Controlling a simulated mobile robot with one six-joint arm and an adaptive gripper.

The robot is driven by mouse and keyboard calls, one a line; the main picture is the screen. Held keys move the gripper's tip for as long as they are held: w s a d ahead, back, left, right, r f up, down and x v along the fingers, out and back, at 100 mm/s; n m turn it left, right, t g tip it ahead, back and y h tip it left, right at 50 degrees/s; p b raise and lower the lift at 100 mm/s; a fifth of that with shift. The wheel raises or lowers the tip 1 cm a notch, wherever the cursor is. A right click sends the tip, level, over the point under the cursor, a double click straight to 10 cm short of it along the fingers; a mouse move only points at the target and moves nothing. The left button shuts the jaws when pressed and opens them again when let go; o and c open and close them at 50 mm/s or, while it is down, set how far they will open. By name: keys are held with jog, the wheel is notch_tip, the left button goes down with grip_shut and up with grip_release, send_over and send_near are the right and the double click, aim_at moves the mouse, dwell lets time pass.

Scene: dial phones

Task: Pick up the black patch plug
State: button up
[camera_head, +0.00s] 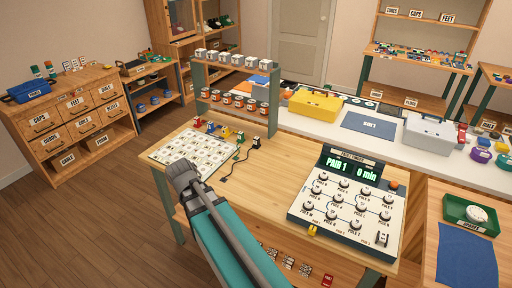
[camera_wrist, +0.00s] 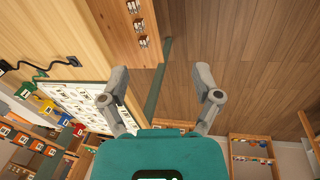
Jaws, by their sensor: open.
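A black patch plug (camera_head: 256,142) stands at the right end of a row of coloured plugs on the wooden bench, near the foot of the shelf rack. In the wrist view the black plug (camera_wrist: 6,67) is at the left edge, partly cut off, with a dark cord running from it. My gripper (camera_head: 182,175) is over the left front part of the bench, by the white chart board, left of and apart from the plug. In the wrist view my gripper (camera_wrist: 160,98) has its fingers spread wide with nothing between them.
Red (camera_head: 197,122) and yellow (camera_head: 211,127) plugs stand left of the black one. The white chart board (camera_head: 165,148) lies beside them. The rack (camera_head: 232,82) with tins rises behind. A dial panel (camera_head: 345,205) stands at right. Bare bench lies between plugs and panel.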

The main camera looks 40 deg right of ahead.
aim_at(255, 140)
jog(key=w+d+f+n+h+b, duration=0.1)
jog(key=w+d+n+h+b, duration=0.1)
jog(key=d, duration=0.4)
jog(key=w+d+n+t+h+b, duration=0.1)
jog(key=w+d+n+b, duration=0.1)
jog(key=w+d+n, duration=0.2)
jog(key=w+d+f+n+t+h+b, duration=0.1)
jog(key=w+d+n+h+b, duration=0.1)
jog(key=w+d, duration=0.4)
jog(key=shift+w+d+f+n+h, duration=0.1)
jog(key=shift+d+f+n+h, duration=0.1)
jog(key=shift+d, duration=0.3)
jog(key=shift+w+d+f+n+h, duration=0.1)
jog(key=shift+d+n, duration=0.1)
jog(key=shift+d, duration=0.25)
jog(key=w+d+n+h+b, duration=0.1)
jog(key=w+d+n, duration=0.1)
jog(key=d, duration=0.3)
jog(key=w+d+r+n+t+h+b, duration=0.1)
jog(key=w+d+n+h+b, duration=0.1)
jog(key=d+n, duration=0.3)
jog(key=w+d+n+h+b, duration=0.2)
jog(key=w+d+n, duration=0.1)
jog(key=d, duration=0.3)
jog(key=shift+w+r+n+t, duration=0.3)
jog(key=shift+w+n+t, duration=0.05)
jog(key=shift+n+t, duration=0.05)
jog(key=shift+w, duration=0.1)
jog(key=shift+b+x, duration=1.8)
jog(key=shift+x, duration=2.4)
